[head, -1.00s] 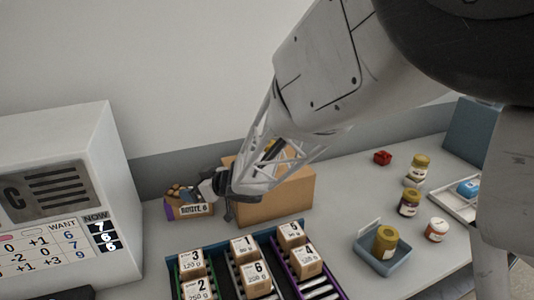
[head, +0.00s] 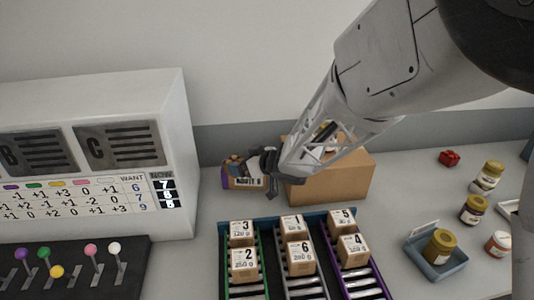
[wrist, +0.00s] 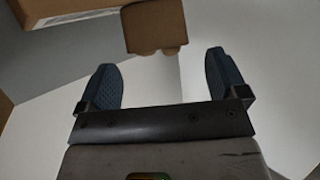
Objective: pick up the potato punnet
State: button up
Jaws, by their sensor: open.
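The potato punnet (head: 240,183) is a small brown and purple carton with a "ROUTE 6" label and brown potatoes in its top. It stands near the wall in the head view, left of a cardboard box. My gripper (head: 268,166) is at its right end and hides part of it; the gap between them is unclear. In the wrist view my gripper (wrist: 160,62) is open with nothing between its two blue pads. A brown cardboard piece (wrist: 155,25) shows beyond the pads; I cannot tell whether it is the punnet.
The large cardboard box (head: 335,182) stands right beside my gripper. A rack (head: 262,222) of numbered parcels is in front. A white display cabinet (head: 180,120) stands left, with a lever panel (head: 130,262) below. A blue tray (head: 420,252) and jars are at right.

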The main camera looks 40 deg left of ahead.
aim_at(236, 161)
jog(key=shift+a, duration=0.1)
jog(key=shift+x, duration=2.5)
jog(key=shift+f, duration=0.15)
jog(key=shift+c, duration=0.4)
jog(key=c, duration=1.1)
jog(key=shift+o, duration=0.2)
jog(key=shift+r, duration=5.05)
